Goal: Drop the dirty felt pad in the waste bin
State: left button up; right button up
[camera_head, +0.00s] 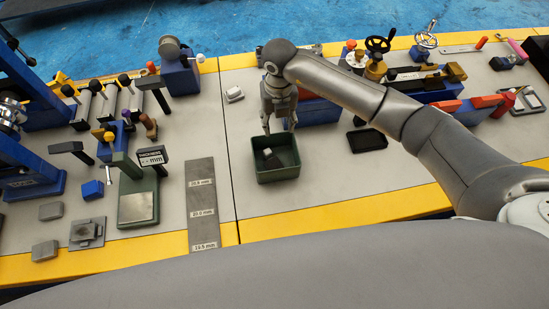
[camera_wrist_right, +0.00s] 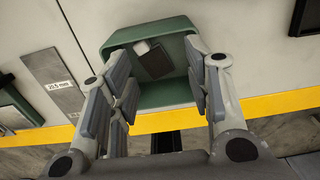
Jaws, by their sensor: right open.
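The green waste bin (camera_head: 279,176) stands on the bench near the middle of the head view. Inside it lies a dark pad (camera_head: 273,163) with a small white piece (camera_head: 267,152) at one end. The right wrist view also shows the bin (camera_wrist_right: 162,27), the dark pad (camera_wrist_right: 156,65) and the white piece (camera_wrist_right: 142,47). My right gripper (camera_head: 280,131) points down over the back of the bin. Its fingers are apart, with nothing between them. I cannot see my left gripper.
A black tray (camera_head: 367,141) lies right of the bin. A grey strip with size labels (camera_head: 201,200) lies to the left. Blue fixtures and handwheels (camera_head: 378,44) line the back right. The bench is clear between bin and yellow front edge (camera_head: 340,217).

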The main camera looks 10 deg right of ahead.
notch_tip(320, 180, up, 8)
dwell(0.7)
